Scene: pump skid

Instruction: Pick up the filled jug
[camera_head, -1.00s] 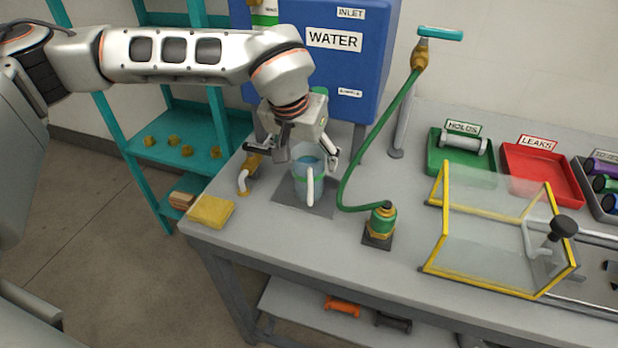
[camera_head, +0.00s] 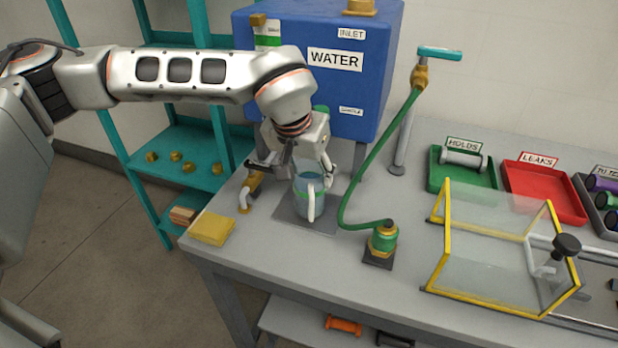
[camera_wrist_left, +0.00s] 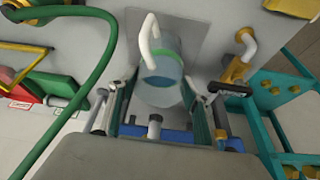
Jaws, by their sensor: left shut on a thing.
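The jug (camera_head: 311,208) is clear, with bluish water, a green band and a white handle facing the front of the bench. It stands upright, seemingly on the dark grey square mat (camera_head: 289,217) in front of the blue water tank (camera_head: 292,100). My left gripper (camera_head: 308,172) reaches down from above and is shut on the jug's upper part, one finger on each side. In the left wrist view the jug (camera_wrist_left: 164,80) sits between the fingers, its handle pointing away from the gripper. I cannot see any gap under the jug. My right gripper is out of view.
A yellow-and-white tap (camera_head: 249,190) is close left of the jug, and a yellow sponge (camera_head: 211,228) lies at the bench corner. A green hose (camera_head: 372,165) curves close on the right to a green fitting (camera_head: 383,240). A yellow-framed clear guard (camera_head: 490,265) stands farther right.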

